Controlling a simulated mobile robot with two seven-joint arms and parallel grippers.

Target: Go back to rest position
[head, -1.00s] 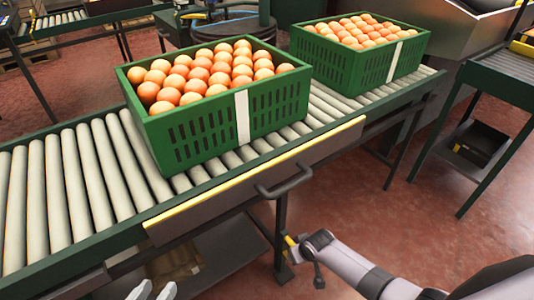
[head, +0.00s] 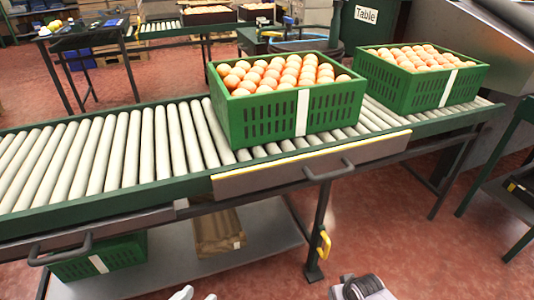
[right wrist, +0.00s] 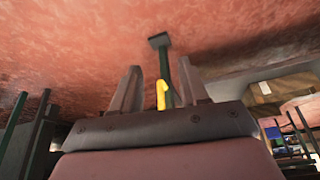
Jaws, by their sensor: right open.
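My left gripper (head: 197,295) shows only as two pale fingertips at the bottom edge of the head view, a little apart, with nothing seen between them. My right arm (head: 363,288) shows at the bottom edge, right of the left gripper, in front of the conveyor; its fingers are not clear there. In the right wrist view my right gripper (right wrist: 160,85) is open, its two grey fingers wide apart and empty. A yellow part and a dark green leg show beyond the gap.
Red floor (head: 400,255) is open at right.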

